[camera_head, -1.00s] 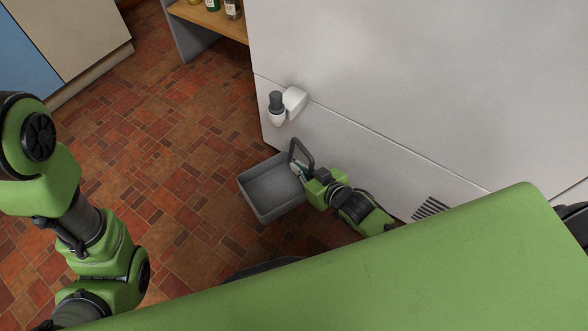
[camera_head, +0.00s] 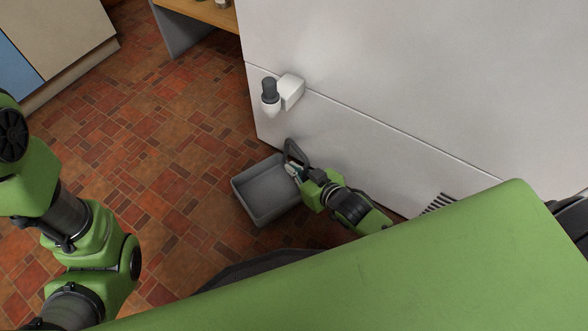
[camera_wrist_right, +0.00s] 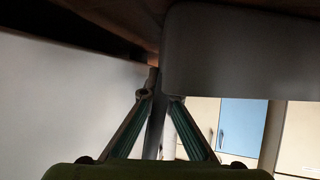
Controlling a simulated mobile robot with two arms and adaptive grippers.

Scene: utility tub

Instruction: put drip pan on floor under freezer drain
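The drip pan (camera_head: 250,205) is a grey, open rectangular tray, level and empty, low beside the freezer's front. I cannot tell whether it touches the floor. My right gripper (camera_head: 293,170) is shut on the pan's upright dark handle (camera_head: 296,150) at the pan's right side. In the right wrist view, the fingers (camera_wrist_right: 160,98) close around a grey bar, with the pan wall (camera_wrist_right: 215,60) beside them. The freezer drain (camera_head: 270,95) is a white fitting with a dark cap on the white freezer (camera_head: 400,90), above and behind the pan in the picture. My left gripper is out of view.
Red-brown tiled floor (camera_head: 165,150) is clear left of the pan. A wooden shelf (camera_head: 205,12) stands at the back, and a cabinet (camera_head: 60,35) at the far left. A dark vent (camera_head: 438,203) sits low on the freezer.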

